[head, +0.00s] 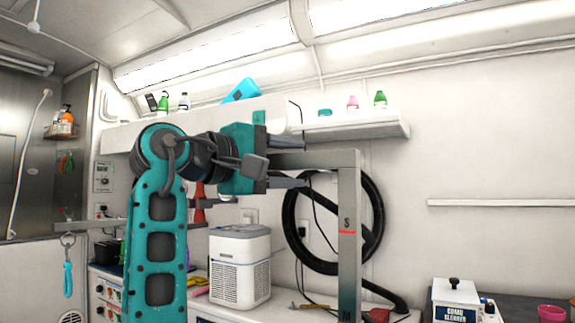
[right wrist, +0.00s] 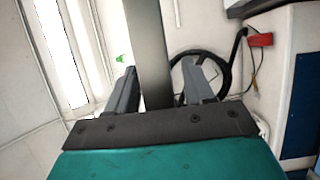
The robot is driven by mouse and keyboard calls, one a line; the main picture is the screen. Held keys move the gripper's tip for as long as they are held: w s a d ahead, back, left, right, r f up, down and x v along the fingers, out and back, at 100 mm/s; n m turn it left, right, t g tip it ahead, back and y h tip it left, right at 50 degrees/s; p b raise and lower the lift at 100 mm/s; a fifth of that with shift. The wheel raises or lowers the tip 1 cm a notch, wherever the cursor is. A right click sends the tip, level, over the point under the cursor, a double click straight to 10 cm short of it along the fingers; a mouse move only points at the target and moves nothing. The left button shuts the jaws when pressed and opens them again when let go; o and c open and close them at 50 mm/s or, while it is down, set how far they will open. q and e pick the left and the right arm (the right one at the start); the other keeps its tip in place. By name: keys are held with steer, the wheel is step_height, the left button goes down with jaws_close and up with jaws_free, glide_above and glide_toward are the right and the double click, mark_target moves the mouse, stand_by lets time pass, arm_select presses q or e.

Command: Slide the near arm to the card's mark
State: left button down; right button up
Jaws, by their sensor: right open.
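A grey metal grooming arm stands in front of me in the head view, with an upright post (head: 349,215) and a bar (head: 320,159) running left from its top. My right gripper (head: 285,166) is open at the left end of the bar, fingers pointing right. In the right wrist view, the grey metal (right wrist: 149,50) passes between the open fingers (right wrist: 160,88); I cannot tell whether they touch it. I make out no card. My left gripper is not in view.
Another grey bar (head: 90,226) with a hanging teal loop (head: 68,278) is at the left. A white box-shaped unit (head: 240,268) stands on the counter, and a black hose (head: 292,235) hangs on the wall. A shelf (head: 365,127) holds bottles. A labelled white box (head: 454,300) is at the right.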

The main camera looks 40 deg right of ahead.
jaws_close()
stand_by(0.5)
